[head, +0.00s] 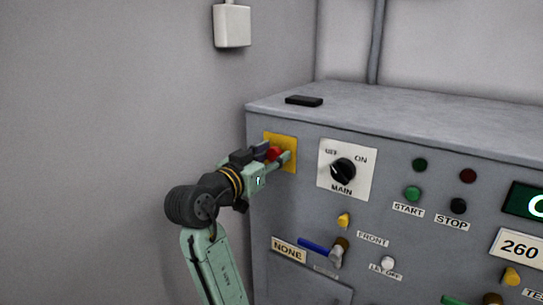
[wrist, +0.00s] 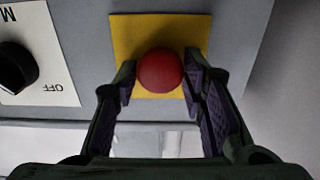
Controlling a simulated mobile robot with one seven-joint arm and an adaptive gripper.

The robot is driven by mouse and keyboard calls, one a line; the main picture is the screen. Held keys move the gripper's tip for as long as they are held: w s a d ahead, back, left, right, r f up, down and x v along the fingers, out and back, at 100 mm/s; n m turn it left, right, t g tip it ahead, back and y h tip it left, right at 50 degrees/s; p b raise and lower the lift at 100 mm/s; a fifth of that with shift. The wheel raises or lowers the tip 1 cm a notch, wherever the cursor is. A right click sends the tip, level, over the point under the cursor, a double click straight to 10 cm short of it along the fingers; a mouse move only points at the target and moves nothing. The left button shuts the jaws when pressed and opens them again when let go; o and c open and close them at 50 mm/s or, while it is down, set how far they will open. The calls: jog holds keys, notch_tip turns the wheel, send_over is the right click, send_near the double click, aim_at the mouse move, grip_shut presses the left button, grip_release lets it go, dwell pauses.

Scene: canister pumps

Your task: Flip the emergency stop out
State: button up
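The emergency stop is a round red button (wrist: 160,70) on a yellow square plate (wrist: 125,33) in the wrist view. In the head view the red button (head: 274,153) and yellow plate (head: 289,141) sit at the upper left of the grey control panel, partly hidden by my gripper. My gripper (head: 284,160) reaches the panel from the left. In the wrist view my gripper (wrist: 158,80) is open, with one finger on each side of the red button. A small gap seems to show on each side; contact cannot be told.
A MAIN rotary switch (head: 343,171) is right of the yellow plate. START (head: 412,193) and STOP (head: 458,206) buttons are farther right. A blue-handled key or lever (head: 314,245) sticks out below. A small black block (head: 304,100) lies on the cabinet top. The left wall is close by.

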grip_shut()
dwell(0.3)
jog(key=shift+v, duration=0.85)
jog(key=shift+o, duration=2.4)
grip_release()
